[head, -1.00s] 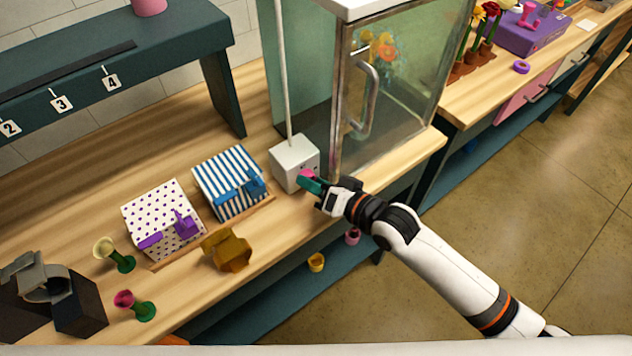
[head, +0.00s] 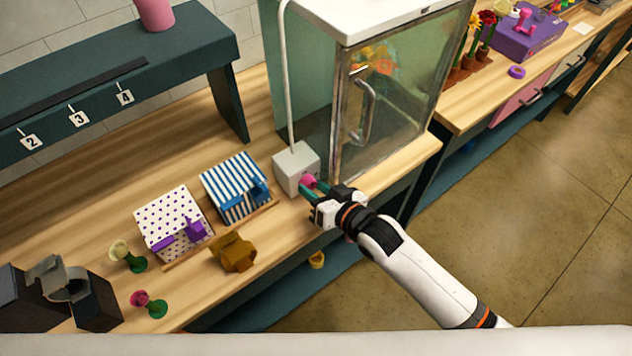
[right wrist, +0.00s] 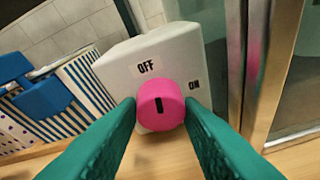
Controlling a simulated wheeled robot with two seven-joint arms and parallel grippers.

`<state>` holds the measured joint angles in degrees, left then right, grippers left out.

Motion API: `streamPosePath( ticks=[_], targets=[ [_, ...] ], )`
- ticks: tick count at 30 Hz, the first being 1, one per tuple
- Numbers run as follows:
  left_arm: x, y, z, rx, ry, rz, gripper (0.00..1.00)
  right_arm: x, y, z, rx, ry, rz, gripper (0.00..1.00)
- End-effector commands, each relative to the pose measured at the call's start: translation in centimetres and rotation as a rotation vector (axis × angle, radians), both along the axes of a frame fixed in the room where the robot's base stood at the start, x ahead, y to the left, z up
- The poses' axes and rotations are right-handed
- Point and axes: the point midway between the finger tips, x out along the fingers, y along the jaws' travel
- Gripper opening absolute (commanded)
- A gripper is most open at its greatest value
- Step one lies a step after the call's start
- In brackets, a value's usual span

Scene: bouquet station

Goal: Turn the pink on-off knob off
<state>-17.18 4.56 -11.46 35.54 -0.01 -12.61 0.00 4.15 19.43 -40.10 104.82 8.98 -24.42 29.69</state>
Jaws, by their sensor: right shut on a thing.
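The pink knob (head: 309,181) sits on the front of a white box (head: 296,160) beside the glass cabinet. In the right wrist view the knob (right wrist: 160,106) stands between my teal fingertips, which touch it on both sides. Its black mark is near upright in that view, pointing roughly up toward the OFF label (right wrist: 146,67); the ON label (right wrist: 194,85) is to the upper right. My right gripper (head: 311,188) is shut on the knob. My left gripper is not in view.
The glass-doored cabinet (head: 400,95) with a metal handle stands right of the box. Blue-striped (head: 232,180) and purple-dotted (head: 165,215) boxes stand to the left on the wooden bench. A brown object (head: 234,252) and two small flower-like pieces lie nearer the front edge.

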Motion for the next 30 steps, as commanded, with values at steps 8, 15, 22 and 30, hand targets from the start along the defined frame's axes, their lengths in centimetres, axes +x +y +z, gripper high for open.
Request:
streamPosePath(
  ticks=[8, 15, 22, 30],
  targets=[
    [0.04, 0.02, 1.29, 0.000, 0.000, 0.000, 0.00, -0.05, 0.11, 0.11, -0.114, -0.083, 0.000, 0.10],
    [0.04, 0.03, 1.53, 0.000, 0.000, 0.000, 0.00, -0.05, 0.07, -0.02, -0.155, -0.113, -0.001, 0.10],
    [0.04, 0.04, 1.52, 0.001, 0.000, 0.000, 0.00, -0.04, 0.07, -0.04, -0.161, -0.118, -0.001, 0.10],
    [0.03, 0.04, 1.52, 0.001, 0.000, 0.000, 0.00, -0.03, 0.06, -0.04, -0.161, -0.118, -0.001, 0.42]
  ],
)
